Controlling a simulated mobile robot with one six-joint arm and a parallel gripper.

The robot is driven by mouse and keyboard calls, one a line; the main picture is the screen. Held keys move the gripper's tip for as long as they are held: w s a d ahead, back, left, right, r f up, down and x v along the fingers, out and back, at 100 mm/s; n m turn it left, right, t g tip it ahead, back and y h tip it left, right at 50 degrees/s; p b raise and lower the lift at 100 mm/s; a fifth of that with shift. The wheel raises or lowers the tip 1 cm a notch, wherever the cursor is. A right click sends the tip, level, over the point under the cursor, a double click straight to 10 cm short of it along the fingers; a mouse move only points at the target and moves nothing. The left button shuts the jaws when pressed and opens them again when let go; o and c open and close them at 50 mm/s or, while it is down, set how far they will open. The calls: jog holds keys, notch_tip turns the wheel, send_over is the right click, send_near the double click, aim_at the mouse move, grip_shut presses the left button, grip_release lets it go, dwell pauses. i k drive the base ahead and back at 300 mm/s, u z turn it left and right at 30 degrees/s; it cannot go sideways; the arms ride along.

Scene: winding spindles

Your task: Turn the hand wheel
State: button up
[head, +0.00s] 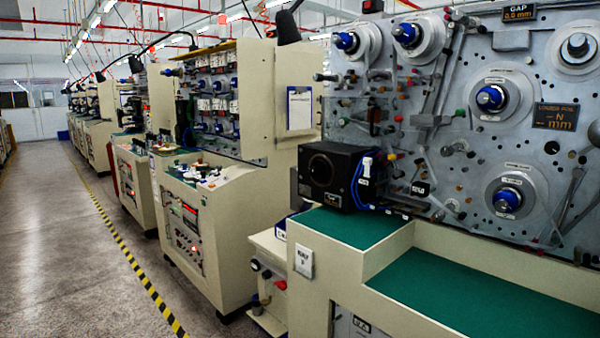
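On the grey panel (400,165) of the machine at right are several round metal discs with hubs. Blue-capped ones sit at upper left (345,41), top middle (407,34), middle right (491,98) and lower right (508,199). A grey round part (596,133) is cut off by the right edge. I cannot tell which of these, if any, is the hand wheel. My gripper is not in view.
A green-topped ledge (480,297) juts out below the panel, with a black box (335,177) and blue cables at its left. More cream machines (215,200) line the aisle. The grey floor (70,270) left of the yellow-black tape (130,262) is clear.

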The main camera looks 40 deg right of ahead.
aim_at(320, 170)
jog(key=u, duration=0.1)
jog(key=i, duration=0.9)
jog(key=u, duration=0.35)
